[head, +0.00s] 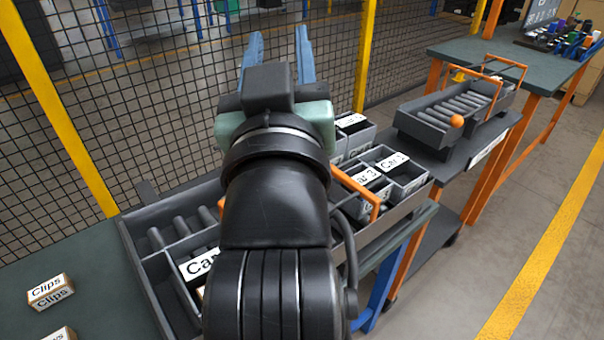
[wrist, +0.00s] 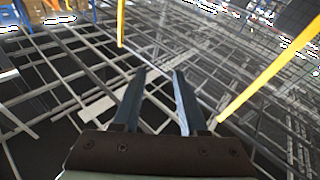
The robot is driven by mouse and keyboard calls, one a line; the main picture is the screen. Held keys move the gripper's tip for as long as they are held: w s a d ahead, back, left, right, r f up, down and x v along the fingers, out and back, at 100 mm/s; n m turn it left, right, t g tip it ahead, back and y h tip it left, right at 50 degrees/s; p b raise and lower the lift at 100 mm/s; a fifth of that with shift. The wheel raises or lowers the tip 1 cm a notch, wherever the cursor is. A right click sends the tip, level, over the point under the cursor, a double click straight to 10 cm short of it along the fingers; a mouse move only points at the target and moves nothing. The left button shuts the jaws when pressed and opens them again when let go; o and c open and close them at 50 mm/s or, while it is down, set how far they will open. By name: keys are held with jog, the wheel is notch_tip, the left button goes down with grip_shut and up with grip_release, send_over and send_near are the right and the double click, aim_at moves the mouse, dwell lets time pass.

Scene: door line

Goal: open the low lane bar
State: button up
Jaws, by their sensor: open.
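My gripper (head: 279,48) is raised in the middle of the head view, its two blue fingers apart with nothing between them. The wrist view shows the open fingers (wrist: 159,76) in front of dark wire mesh. An orange bar (head: 357,190) crosses the near grey lane tray low down, largely hidden behind my arm. A second orange bar (head: 507,60) stands raised over the roller tray (head: 490,127) on the far cart, with an orange ball (head: 456,121) at that tray's near side. My gripper is apart from both bars. I cannot tell which bar is the low lane bar.
A mesh fence (head: 130,100) with yellow posts (head: 366,55) stands behind the tables. Grey bins with card labels (head: 392,161) sit in the near tray. A green-topped table (head: 480,53) is at the back right. The right floor is clear.

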notch_tip(320, 180, down, 7)
jog(key=a+n+g+p, duration=0.1)
jog(key=n+g+p, duration=0.2)
jog(key=g+p, duration=1.1)
jog(key=s+d+f+n+g+h+p, duration=0.1)
jog(key=s+f+g+p, duration=0.15)
jog(key=s+p, duration=0.65)
jog(key=s+f+n+g+p, duration=0.15)
jog(key=s+g+p, duration=0.25)
jog(key=s+p, duration=0.55)
jog(key=shift+t, duration=0.25)
jog(key=w+f, duration=0.1)
jog(key=f, duration=0.3)
jog(key=w+d+f+p, duration=0.1)
jog(key=f, duration=0.2)
jog(key=w+f+p, duration=0.1)
jog(key=w+f, duration=0.1)
jog(key=f, duration=0.2)
jog(key=shift+d+f, duration=0.15)
jog(key=shift+f, duration=0.15)
grip_shut()
